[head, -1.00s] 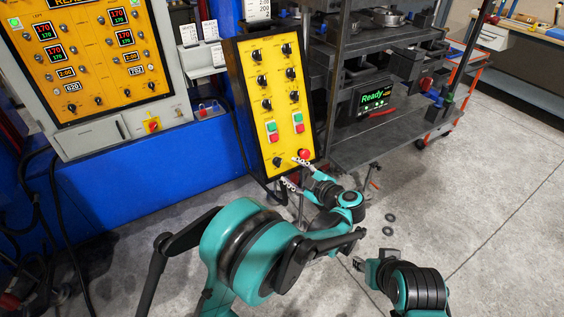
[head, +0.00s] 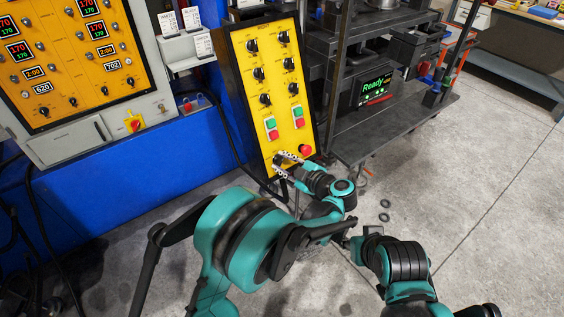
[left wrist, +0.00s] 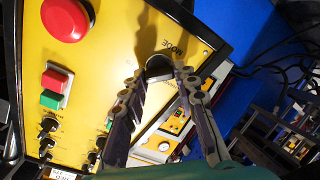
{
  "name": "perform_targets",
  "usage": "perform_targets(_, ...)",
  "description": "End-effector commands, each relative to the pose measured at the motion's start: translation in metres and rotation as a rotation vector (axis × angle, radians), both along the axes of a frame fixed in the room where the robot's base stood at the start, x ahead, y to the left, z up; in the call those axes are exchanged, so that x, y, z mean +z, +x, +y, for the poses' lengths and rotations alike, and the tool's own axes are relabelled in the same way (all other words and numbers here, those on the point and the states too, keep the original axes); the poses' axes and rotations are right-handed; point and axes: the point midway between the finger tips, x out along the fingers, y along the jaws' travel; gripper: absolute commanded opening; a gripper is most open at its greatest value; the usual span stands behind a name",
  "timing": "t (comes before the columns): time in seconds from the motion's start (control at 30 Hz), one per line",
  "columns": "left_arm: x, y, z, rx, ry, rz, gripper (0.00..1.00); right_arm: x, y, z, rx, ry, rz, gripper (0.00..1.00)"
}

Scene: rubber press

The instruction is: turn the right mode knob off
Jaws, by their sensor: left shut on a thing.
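The yellow panel (head: 262,90) leans at the centre of the head view. Its mode knob (left wrist: 160,64), dark and rounded, sits beside the printed word MODE in the left wrist view. My left gripper (head: 279,164) reaches the bottom left of the panel in the head view and covers most of that knob. In the left wrist view the two fingers of the left gripper (left wrist: 160,77) are shut on the knob, one on each side. The knob's pointer is hard to read. My right gripper (head: 349,241) is low in the head view, partly hidden, its jaws unclear.
A red button (head: 305,150) is right of the knob, with green and red buttons above it and several black knobs higher up. An orange control panel (head: 72,60) stands at the left. A dark rack with a "Ready" screen (head: 374,88) stands right. Open floor lies at the right.

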Motion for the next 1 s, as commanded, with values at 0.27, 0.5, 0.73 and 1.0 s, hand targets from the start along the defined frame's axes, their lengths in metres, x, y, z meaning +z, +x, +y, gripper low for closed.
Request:
perform_targets(0.27,-0.0002,0.0004,0.0009,0.004,-0.006,-0.004,0.00,-0.0001,0.0001,0.0000,0.000,0.000,0.000,0.40)
perform_targets(0.5,-0.0003,0.0004,0.0010,0.032,-0.067,-0.048,0.00,-0.0003,0.0001,0.0000,0.000,0.000,0.000,0.40)
perform_targets(0.73,-0.0005,0.0002,0.0015,0.091,-0.195,-0.142,0.00,-0.0004,0.0001,0.0000,0.000,0.000,0.000,0.40)
perform_targets(1.0,-0.0010,-0.0002,0.0019,0.171,-0.370,-0.269,0.00,-0.0001,0.0001,0.0000,0.000,0.000,0.000,0.40)
